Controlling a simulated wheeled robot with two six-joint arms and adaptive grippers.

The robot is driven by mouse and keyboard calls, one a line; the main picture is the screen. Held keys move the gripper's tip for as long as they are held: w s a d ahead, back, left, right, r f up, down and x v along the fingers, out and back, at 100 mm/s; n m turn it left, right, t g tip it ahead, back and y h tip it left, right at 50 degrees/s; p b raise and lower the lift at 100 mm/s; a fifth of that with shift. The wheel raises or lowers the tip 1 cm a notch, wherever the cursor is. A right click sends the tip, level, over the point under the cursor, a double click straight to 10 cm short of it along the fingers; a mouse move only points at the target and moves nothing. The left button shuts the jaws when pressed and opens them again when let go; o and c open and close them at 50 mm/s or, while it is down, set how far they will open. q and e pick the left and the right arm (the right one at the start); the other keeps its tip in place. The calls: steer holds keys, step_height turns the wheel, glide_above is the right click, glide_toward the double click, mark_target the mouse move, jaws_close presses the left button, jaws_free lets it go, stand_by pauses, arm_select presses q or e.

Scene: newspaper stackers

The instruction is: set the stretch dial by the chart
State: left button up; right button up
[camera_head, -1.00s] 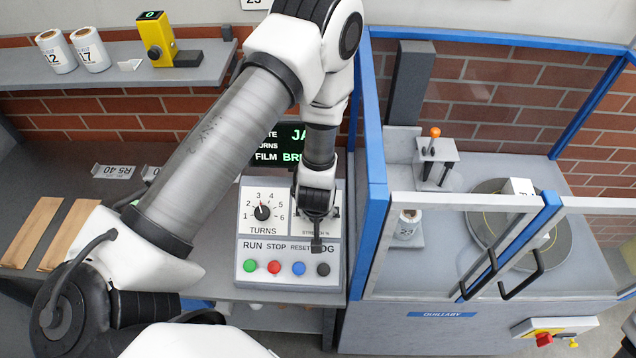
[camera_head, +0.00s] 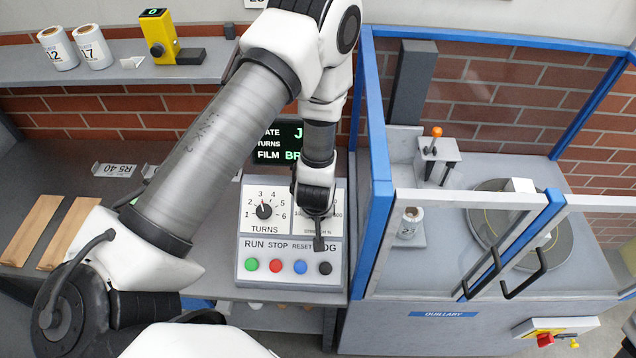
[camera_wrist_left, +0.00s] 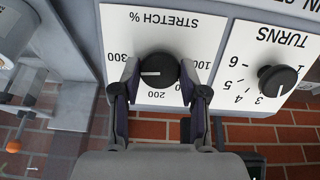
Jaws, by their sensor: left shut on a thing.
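The stretch dial (camera_wrist_left: 161,70) is a round black knob on a white panel plate marked 100, 200 and 300. It is between the fingers of my left gripper (camera_wrist_left: 159,76), which are shut on its sides. Its white pointer line points to the left in the wrist view, roughly towards 300. In the head view my left gripper (camera_head: 318,212) covers the dial and most of its scale. No chart can be made out. A dark screen (camera_head: 290,134) with green text shows FILM and a partly hidden word. My right gripper is not in view.
The turns dial (camera_head: 264,211) sits left of the stretch dial, above green, red, blue and black buttons on the control panel (camera_head: 246,279). A blue-framed enclosure (camera_head: 375,190) with a turntable (camera_head: 482,212) stands close on the right. A shelf with rolls (camera_head: 92,48) is at the back left.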

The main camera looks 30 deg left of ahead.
arm_select(q)
steer(key=n+b, duration=0.2)
steer(key=b, duration=0.1)
steer(key=n+b, duration=0.2)
steer(key=b, duration=0.1)
steer(key=shift+s+f+n, duration=0.15)
steer(key=shift+f+n, duration=0.25)
steer(key=shift+n+t+h+b, duration=0.3)
steer(key=shift+n+b, duration=0.7)
steer(key=shift+r+n+b, duration=0.2)
steer(key=shift+n+b, duration=0.35)
steer(key=shift+n, duration=0.05)
steer(key=o, duration=1.1)
steer(key=shift+r, duration=0.1)
